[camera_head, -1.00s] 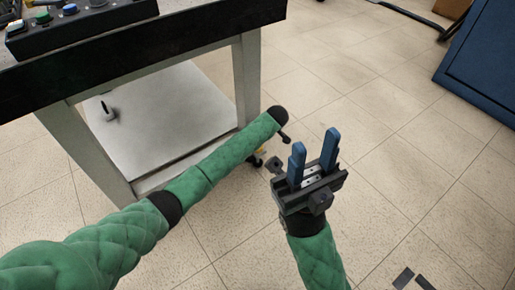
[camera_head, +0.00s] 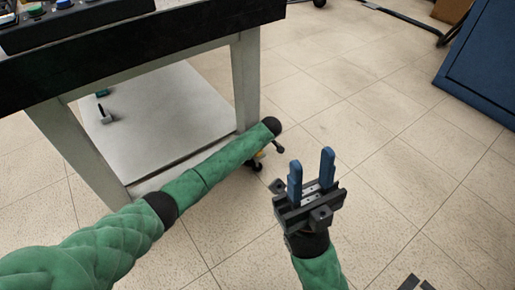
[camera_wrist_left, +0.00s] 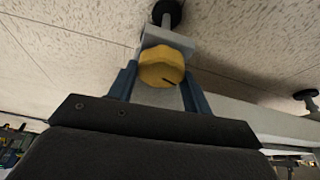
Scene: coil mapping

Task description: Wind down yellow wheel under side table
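The yellow wheel (camera_wrist_left: 160,70) is a faceted knob on a pale bracket below the side table (camera_head: 245,80), above a black foot (camera_wrist_left: 168,12). In the left wrist view it sits between the two blue fingers of my left gripper (camera_wrist_left: 160,80). The fingers lie close along both its sides; whether they press on it I cannot tell. In the head view only a bit of yellow shows under my left wrist, and my left gripper is mostly hidden there. My right gripper (camera_head: 311,168) is open and empty, over the floor right of the table.
A control box with buttons (camera_head: 75,20) is on the table top. A blue cabinet (camera_head: 490,70) stands at the far right. The tiled floor between is clear.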

